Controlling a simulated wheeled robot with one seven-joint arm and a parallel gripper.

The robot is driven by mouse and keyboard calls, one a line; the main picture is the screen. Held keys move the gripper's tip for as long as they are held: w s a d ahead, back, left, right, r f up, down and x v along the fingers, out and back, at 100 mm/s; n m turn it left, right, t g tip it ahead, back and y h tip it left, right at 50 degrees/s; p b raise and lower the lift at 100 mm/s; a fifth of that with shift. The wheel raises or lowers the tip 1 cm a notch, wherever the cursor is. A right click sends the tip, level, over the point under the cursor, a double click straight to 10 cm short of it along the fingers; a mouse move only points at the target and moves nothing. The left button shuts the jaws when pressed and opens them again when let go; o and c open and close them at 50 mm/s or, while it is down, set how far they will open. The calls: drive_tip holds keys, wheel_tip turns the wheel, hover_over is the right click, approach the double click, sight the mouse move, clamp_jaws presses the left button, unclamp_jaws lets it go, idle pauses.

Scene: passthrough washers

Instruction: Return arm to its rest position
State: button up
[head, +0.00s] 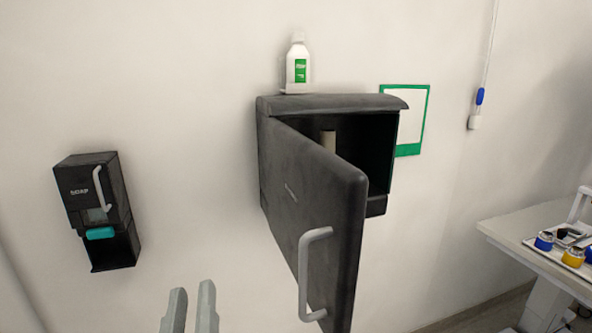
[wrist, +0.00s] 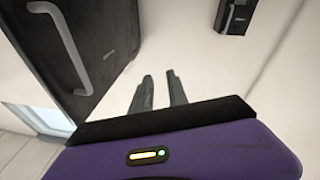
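My gripper (head: 192,288) shows at the bottom of the head view, left of the open cabinet door and in front of the wall. Its two grey fingers stand a little apart with nothing between them. In the wrist view the gripper (wrist: 160,75) points toward the bare wall, and its fingers are also apart and empty. The gripper touches nothing that I can see. The rest of my arm is out of the head view.
A dark wall cabinet (head: 330,103) has its handled door (head: 325,200) swung open, with a pale cylinder (head: 328,140) inside. A white bottle (head: 298,66) stands on top. A dark dispenser (head: 93,195) hangs left. A table (head: 520,232) with a tray stands right. The wall between dispenser and cabinet is bare.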

drive_tip(key=s+d+f+n+g+y, duration=0.1)
drive_tip(key=s+d+f+y, duration=0.2)
drive_tip(key=f, duration=0.4)
drive_tip(key=s+d+f+n+g+y, duration=0.1)
drive_tip(key=s+d+f+n, duration=0.1)
drive_tip(key=d+f, duration=0.4)
drive_tip(key=s+d+f+m+g+h, duration=0.1)
drive_tip(key=s+d+f+m+h, duration=0.1)
drive_tip(key=s+d+f, duration=0.2)
drive_tip(key=s+d+f+m+g+h, duration=0.1)
drive_tip(key=s+d+f+m+h, duration=0.2)
drive_tip(key=s+d, duration=0.6)
drive_tip(key=s+d+f+m+g+h, duration=0.1)
drive_tip(key=s+d+f+m+h, duration=0.2)
drive_tip(key=s+d+f, duration=0.3)
drive_tip(key=s+d, duration=0.1)
drive_tip(key=d, duration=0.2)
drive_tip(key=shift+s+f, duration=0.25)
drive_tip(key=shift+s, duration=0.05)
